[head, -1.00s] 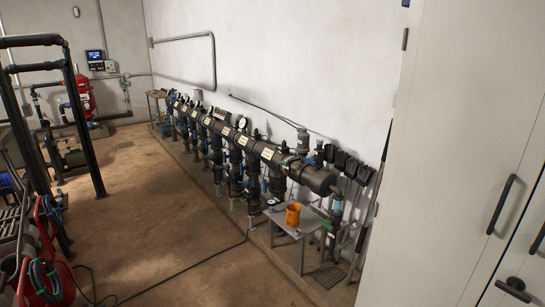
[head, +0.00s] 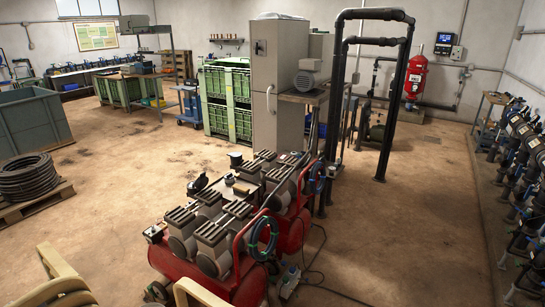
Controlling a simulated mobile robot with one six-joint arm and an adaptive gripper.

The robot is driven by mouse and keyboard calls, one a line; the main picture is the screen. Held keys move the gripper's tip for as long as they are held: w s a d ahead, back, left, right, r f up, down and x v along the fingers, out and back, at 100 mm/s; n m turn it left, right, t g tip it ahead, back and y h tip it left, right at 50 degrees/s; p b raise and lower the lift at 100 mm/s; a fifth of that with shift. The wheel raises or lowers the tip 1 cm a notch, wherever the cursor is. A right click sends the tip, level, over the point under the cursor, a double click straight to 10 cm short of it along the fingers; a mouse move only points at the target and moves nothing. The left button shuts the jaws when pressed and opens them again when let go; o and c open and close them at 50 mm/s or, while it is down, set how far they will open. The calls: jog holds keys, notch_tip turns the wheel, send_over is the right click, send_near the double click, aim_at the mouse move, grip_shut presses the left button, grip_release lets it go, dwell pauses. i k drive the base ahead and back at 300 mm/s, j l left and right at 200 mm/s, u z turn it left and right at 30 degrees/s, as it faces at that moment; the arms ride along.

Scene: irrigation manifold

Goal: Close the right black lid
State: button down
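I cannot make out the right black lid in the head view. The dark pipe manifold (head: 535,148) shows only in part, cut off by the right edge of the picture. Its near end is out of view. My gripper is not in view.
Red compressors (head: 222,262) with blue hoses stand close in front. A grey cabinet (head: 265,100), green crates (head: 228,118) and black pipe frame (head: 392,110) stand beyond. A coil of black pipe (head: 36,178) lies at left. Floor (head: 420,230) before the manifold is clear.

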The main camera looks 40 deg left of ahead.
aim_at(202, 182)
jog(key=i+u, duration=0.25)
jog(key=i, duration=0.25)
jog(key=i+u, duration=0.25)
jog(key=i, duration=0.25)
jog(key=i+l+u, duration=0.2)
jog(key=i, duration=0.3)
jog(key=i+l+u, duration=0.25)
jog(key=i, duration=0.2)
jog(key=i+j+u, duration=0.25)
jog(key=i+u, duration=0.6)
jog(key=i, duration=0.15)
jog(key=i+u, duration=0.45)
jog(key=i+l, duration=0.05)
